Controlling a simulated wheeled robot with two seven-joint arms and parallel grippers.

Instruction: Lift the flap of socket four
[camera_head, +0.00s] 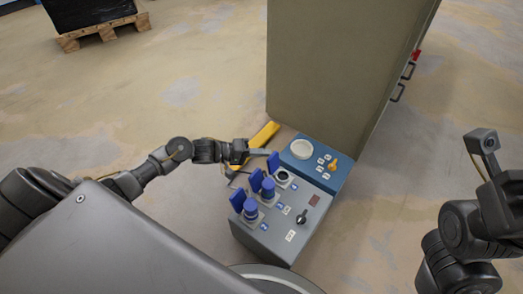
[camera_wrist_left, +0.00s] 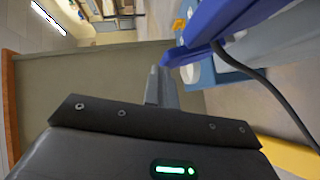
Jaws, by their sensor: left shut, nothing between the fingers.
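The grey socket box (camera_head: 272,236) stands on the floor with a row of sockets on top. Three blue flaps stand raised along its left side: a near one (camera_head: 237,200), a middle one (camera_head: 256,180) and a far one (camera_head: 273,162). Blue plugs sit in the near and middle sockets; the far socket (camera_head: 283,176) shows a dark, empty opening. The number labels are too small to read. My left gripper (camera_head: 272,152) is shut and empty, beside the top of the far flap. In the wrist view its fingers (camera_wrist_left: 161,87) are close to a blue flap (camera_wrist_left: 222,22); contact is unclear.
A blue box (camera_head: 340,178) with a white round part and a yellow knob adjoins the far end. A tall olive cabinet (camera_head: 335,70) stands behind. A yellow object (camera_head: 264,134) lies on the floor by my left gripper. My right arm is at the right edge.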

